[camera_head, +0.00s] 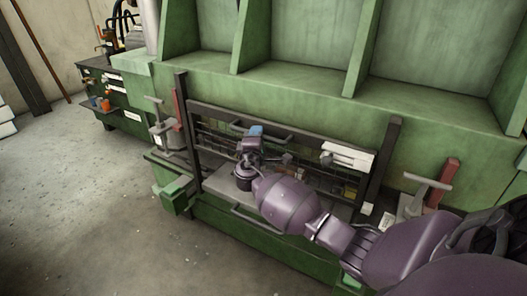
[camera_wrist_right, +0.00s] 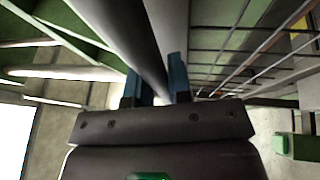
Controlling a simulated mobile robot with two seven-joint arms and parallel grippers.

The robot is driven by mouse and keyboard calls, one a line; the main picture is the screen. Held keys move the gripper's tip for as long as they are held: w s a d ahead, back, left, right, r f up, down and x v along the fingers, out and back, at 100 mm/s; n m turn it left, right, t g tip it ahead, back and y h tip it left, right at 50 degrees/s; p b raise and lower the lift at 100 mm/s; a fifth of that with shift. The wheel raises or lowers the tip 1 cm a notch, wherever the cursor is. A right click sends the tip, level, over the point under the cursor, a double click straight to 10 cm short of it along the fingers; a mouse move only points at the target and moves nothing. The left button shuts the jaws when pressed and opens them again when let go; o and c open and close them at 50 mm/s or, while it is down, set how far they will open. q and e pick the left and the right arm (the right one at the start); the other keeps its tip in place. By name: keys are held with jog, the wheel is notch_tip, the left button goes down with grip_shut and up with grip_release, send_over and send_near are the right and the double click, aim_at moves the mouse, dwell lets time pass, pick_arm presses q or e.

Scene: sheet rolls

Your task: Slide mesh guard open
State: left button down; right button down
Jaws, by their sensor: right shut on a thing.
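The mesh guard (camera_head: 216,141) is a dark-framed wire panel between two dark upright posts on the front of the green machine. Its wire grid also shows at the right of the right wrist view (camera_wrist_right: 245,62). My right gripper (camera_head: 257,130) is at the upper middle part of the guard, with its blue fingers just showing. In the right wrist view its two blue fingers (camera_wrist_right: 154,85) are closed on a dark round bar, which looks like the guard's handle. My right arm hides the guard's lower middle part. My left gripper is not in view.
A white block (camera_head: 347,155) sits at the guard's upper right. T-shaped clamps stand at both sides, with a red part by the right clamp (camera_head: 427,190). The concrete floor (camera_head: 85,190) at left is clear.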

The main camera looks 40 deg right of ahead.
notch_tip(320, 180, up, 7)
jog(key=shift+f+p, duration=0.1)
jog(key=shift+p, duration=1.1)
jog(key=c, duration=1.1)
grip_release()
jog(key=shift+o, duration=0.2)
jog(key=shift+f, duration=0.1)
jog(key=v, duration=1)
jog(key=shift+s+a, duration=0.25)
jog(key=shift+s, duration=0.05)
